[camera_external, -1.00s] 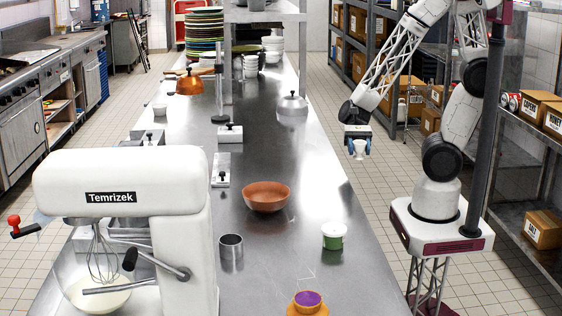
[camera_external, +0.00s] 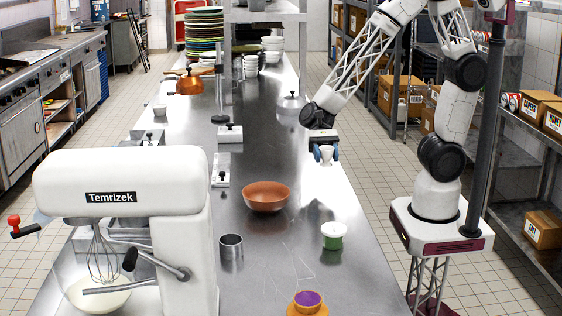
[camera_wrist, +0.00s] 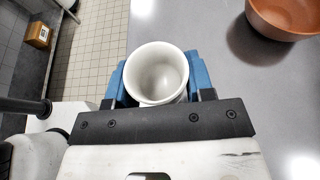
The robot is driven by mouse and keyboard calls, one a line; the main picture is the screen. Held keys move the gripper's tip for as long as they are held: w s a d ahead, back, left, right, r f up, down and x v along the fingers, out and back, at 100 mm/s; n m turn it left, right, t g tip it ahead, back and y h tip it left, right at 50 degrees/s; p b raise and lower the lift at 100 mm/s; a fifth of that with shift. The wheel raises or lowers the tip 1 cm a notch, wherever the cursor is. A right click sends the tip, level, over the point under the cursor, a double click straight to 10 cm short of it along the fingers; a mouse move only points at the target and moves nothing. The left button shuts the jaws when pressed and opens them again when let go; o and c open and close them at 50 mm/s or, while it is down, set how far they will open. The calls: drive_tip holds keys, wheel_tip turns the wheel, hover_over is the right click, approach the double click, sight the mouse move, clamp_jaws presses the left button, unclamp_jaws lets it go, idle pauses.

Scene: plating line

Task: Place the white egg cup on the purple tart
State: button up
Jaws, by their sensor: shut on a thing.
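My gripper (camera_external: 326,153) is shut on the white egg cup (camera_external: 326,158) and holds it in the air over the right part of the steel counter. In the wrist view the egg cup (camera_wrist: 157,74) sits between the blue fingers, its round opening facing the camera and looking empty. The purple tart (camera_external: 308,299) has a purple top and an orange rim or base, and sits at the near end of the counter, well in front of my gripper. The tart is not in the wrist view.
A terracotta bowl (camera_external: 266,196) stands on the counter (camera_external: 290,245) left of my gripper. A green and white tub (camera_external: 333,236) and a steel cup (camera_external: 231,247) stand between there and the tart. A white mixer (camera_external: 130,215) fills the near left.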

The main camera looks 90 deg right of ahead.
drive_tip(key=w+a+r+n+g, duration=0.1)
drive_tip(key=w+a, duration=0.3)
drive_tip(key=a, duration=0.7)
drive_tip(key=w+a+r+n+g, duration=0.1)
drive_tip(key=w+a, duration=0.3)
drive_tip(key=a, duration=0.8)
drive_tip(key=s+a+n+g, duration=0.1)
drive_tip(key=s+a, duration=0.1)
drive_tip(key=a, duration=1.2)
drive_tip(key=s+a+g, duration=0.1)
drive_tip(key=s+a, duration=0.1)
drive_tip(key=a, duration=1.2)
drive_tip(key=shift+r+n+h, duration=0.4)
drive_tip(key=shift+r, duration=0.05)
drive_tip(key=shift+a, duration=0.1)
hover_over(307, 298)
drive_tip(key=shift+f, duration=0.75)
drive_tip(key=shift+f, duration=1.75)
